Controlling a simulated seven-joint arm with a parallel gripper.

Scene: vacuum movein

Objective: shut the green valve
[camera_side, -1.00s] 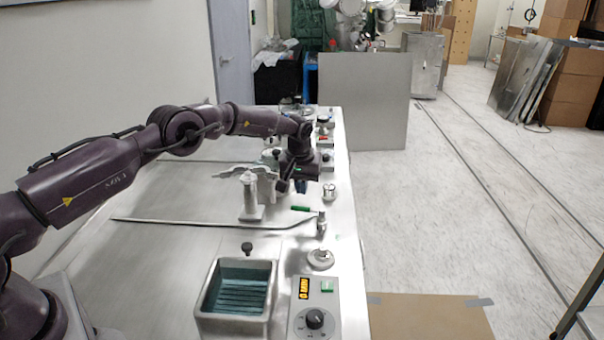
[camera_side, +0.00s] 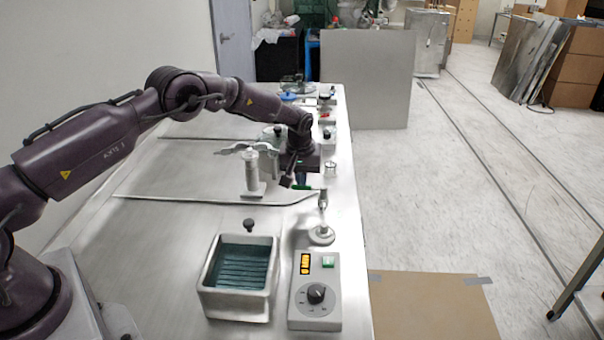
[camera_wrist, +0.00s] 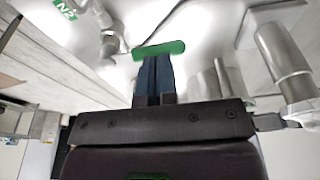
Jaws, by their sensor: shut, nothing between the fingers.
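The green valve handle (camera_side: 302,187) is a short bar beside the upright metal valve stem (camera_side: 323,198) on the bench's right side. In the wrist view the green handle (camera_wrist: 160,49) lies crosswise right at the fingertips. My gripper (camera_side: 286,183) is shut and empty, low over the bench at the handle's left end. In the wrist view my gripper (camera_wrist: 153,60) shows its blue fingers together, their tips meeting or overlapping the bar. I cannot tell whether they touch it. Part of the handle is hidden behind my gripper in the side view.
A metal post with a wing-shaped top (camera_side: 252,172) stands left of my gripper. A square basin (camera_side: 207,283) and a control box with a dial (camera_side: 316,312) stand nearer the camera. A long thin rod or pipe (camera_side: 200,199) runs across the bench. Knobs and fittings line the far right edge.

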